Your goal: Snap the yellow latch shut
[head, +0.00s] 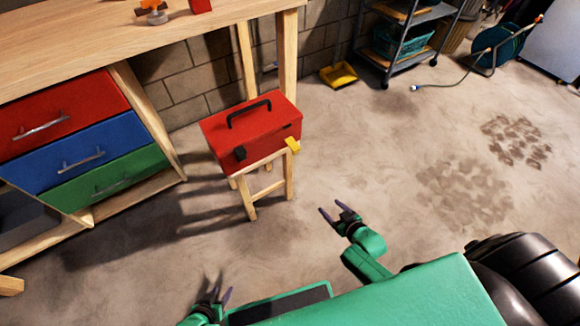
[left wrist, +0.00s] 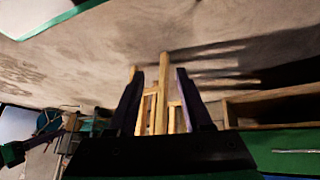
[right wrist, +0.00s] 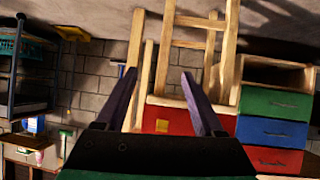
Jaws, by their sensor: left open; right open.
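A red toolbox (head: 252,133) with a black top handle sits on a small wooden stool (head: 265,184). The yellow latch (head: 293,145) is at the right end of its front, and it looks tilted outward from the box. A black latch (head: 240,153) is at the left end. The yellow latch also shows in the right wrist view (right wrist: 162,126), between the open fingers. My right gripper (head: 335,212) is open and empty, to the lower right of the stool and apart from the box. My left gripper (head: 222,294) is open and empty, low in the head view.
A wooden workbench (head: 110,40) stands behind the stool, with red, blue and green drawers (head: 85,158) at left. A yellow dustpan (head: 339,76) and a grey shelf cart (head: 408,45) stand at the back. The floor to the right of the stool is clear.

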